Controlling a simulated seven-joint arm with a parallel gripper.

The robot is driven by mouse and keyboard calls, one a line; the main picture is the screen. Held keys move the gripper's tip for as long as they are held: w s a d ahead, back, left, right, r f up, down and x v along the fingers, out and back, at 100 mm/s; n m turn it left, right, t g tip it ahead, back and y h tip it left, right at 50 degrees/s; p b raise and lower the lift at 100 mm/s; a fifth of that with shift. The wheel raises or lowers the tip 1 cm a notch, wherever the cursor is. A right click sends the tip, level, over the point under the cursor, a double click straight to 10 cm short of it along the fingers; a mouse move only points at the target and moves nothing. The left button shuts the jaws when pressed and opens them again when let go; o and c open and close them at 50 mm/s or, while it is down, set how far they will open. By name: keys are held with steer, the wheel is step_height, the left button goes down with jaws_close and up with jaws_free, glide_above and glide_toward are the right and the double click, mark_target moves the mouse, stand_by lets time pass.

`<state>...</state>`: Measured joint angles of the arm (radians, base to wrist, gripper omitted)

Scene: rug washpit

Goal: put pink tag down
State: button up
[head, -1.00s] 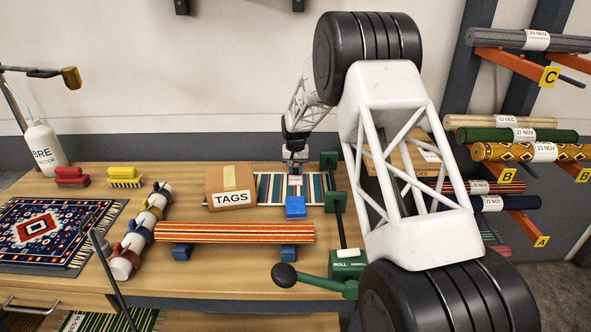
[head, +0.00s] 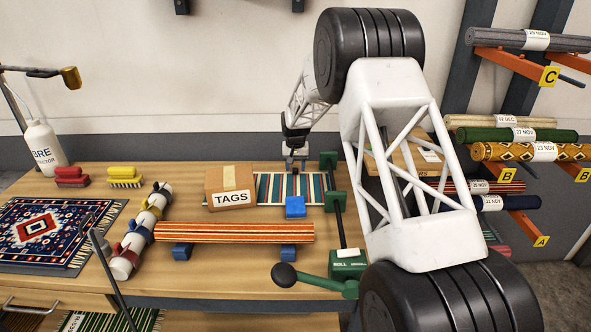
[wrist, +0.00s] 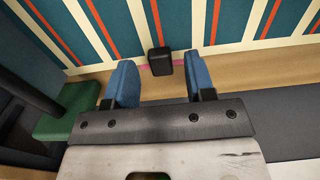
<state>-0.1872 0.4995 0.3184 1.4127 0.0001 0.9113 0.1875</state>
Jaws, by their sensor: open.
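My gripper (head: 290,163) is at the back edge of the striped rug (head: 263,188). In the wrist view its two blue fingertips (wrist: 161,82) are apart with a gap between them. A thin pink strip, seemingly the pink tag (wrist: 148,69), shows at the edge of the striped rug (wrist: 225,25), beyond the fingers. A small black block (wrist: 160,61) covers part of it. The tag is mostly hidden, and I cannot tell whether it lies on the rug or on the wood. No finger clearly touches it.
The TAGS box (head: 230,187) stands left of the striped rug. A blue block (head: 295,207) sits at the rug's front. The green roller stand (head: 347,263) is at the right; a rolled orange rug (head: 235,232) lies in front.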

mark_target(296, 171)
step_height(296, 171, up, 11)
stand_by(0.5)
steer(key=shift+f, duration=0.15)
stand_by(0.4)
steer(key=s+d+r, duration=0.4)
steer(key=s+r, duration=0.2)
steer(key=s, duration=0.4)
steer(key=s+d+r+t, duration=0.1)
steer(key=s+d+r, duration=0.4)
steer(key=s, duration=0.4)
steer(key=s+d+r, duration=0.3)
steer(key=s+r, duration=0.4)
steer(key=s, duration=0.3)
steer(key=s+d+f, duration=0.2)
steer(key=s+d, duration=0.1)
steer(key=s, duration=1.5)
steer(key=s+d+f+t, duration=0.1)
steer(key=s+d+f, duration=0.1)
steer(key=s, duration=1.6)
steer(key=shift+s+d+f+t, duration=0.15)
steer(key=shift+d+t, duration=0.15)
steer(key=shift+d, duration=0.4)
